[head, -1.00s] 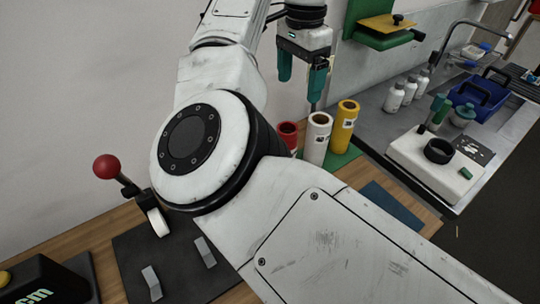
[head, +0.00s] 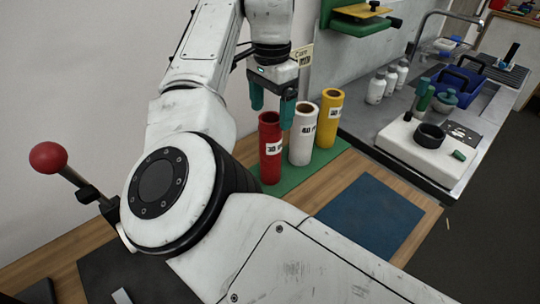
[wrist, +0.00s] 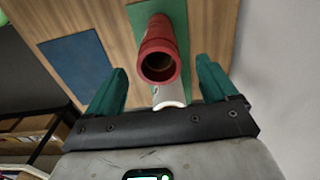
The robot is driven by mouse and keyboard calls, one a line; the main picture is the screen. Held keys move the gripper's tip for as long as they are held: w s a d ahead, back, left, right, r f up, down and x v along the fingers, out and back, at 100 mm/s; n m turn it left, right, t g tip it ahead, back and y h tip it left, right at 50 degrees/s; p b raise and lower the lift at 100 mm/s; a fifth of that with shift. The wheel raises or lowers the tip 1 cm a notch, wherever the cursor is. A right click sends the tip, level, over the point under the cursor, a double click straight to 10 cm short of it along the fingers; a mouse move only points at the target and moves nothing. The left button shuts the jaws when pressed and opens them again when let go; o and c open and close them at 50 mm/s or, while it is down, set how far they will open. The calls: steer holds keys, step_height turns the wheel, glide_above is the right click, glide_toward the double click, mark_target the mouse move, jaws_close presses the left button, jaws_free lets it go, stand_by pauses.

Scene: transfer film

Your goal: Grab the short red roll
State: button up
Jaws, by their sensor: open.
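A red roll (head: 270,150) stands upright on a green mat (head: 296,178), at the left end of a row of rolls. In the wrist view the red roll (wrist: 158,48) shows its open top between my fingertips, seen from above. My gripper (head: 272,104) is open and empty, with its green fingers pointing down just above the red roll. In the wrist view my gripper's fingers (wrist: 161,70) lie on either side of it with gaps. Only one red roll is visible, so I cannot compare its length with another red one.
A white roll (head: 301,144) and a yellow roll (head: 327,125) stand close to the right of the red one. A blue mat (head: 368,213) lies bare on the wooden table. A red-knobbed lever (head: 48,157) is at left. White bottles (head: 377,88) stand by the sink.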

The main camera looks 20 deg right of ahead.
mark_target(271, 136)
steer(key=shift+s+a+f+p, duration=0.1)
steer(key=shift+f+p, duration=0.2)
steer(key=shift+f, duration=1.65)
steer(key=shift+a+f+p, duration=0.1)
steer(key=shift+f+p, duration=0.2)
steer(key=shift+f, duration=1.65)
steer(key=shift+c, duration=0.5)
steer(key=shift+d, duration=0.1)
jaws_close()
